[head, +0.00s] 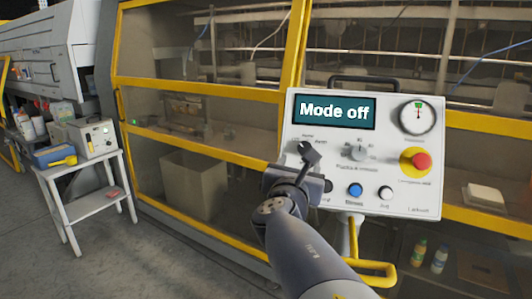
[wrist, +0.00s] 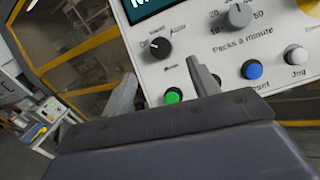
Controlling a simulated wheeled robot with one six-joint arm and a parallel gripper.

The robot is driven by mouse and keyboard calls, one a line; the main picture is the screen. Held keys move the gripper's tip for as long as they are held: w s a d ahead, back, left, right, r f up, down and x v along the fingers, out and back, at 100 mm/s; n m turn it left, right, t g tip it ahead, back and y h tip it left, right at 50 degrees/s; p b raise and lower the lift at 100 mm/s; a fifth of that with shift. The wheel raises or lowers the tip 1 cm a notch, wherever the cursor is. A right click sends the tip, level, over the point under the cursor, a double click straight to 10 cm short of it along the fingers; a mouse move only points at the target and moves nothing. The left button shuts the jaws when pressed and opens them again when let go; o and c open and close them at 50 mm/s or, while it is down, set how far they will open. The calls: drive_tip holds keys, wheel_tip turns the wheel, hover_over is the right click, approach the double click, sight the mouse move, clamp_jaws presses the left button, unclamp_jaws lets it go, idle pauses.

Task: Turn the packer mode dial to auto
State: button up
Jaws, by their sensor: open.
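The mode dial is a black knob (wrist: 160,48) on a light grey control panel (head: 340,205). In the wrist view its white mark points left, towards the Off label; Auto is at its upper right. The panel's display (head: 335,112) reads "Mode off". My gripper (wrist: 161,69) is open and empty, its two fingers apart, below the dial in the wrist view. The dial lies beyond the fingertips, roughly between them in the picture, with no contact visible. In the head view my gripper (head: 308,155) partly covers the dial and its surroundings.
A grey packs-a-minute knob (wrist: 238,14) is right of the dial. Below are a green button (wrist: 174,95), a blue button (wrist: 252,70) and a white Jog button (wrist: 297,56). A red emergency stop (head: 421,161) and gauge (head: 417,115) are on the right. A side table (head: 88,203) stands left.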

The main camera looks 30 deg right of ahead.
sight(305, 149)
drive_tip(key=x, duration=0.9)
drive_tip(key=shift+f, duration=0.1)
drive_tip(key=shift+c, duration=0.4)
drive_tip(key=c, duration=0.9)
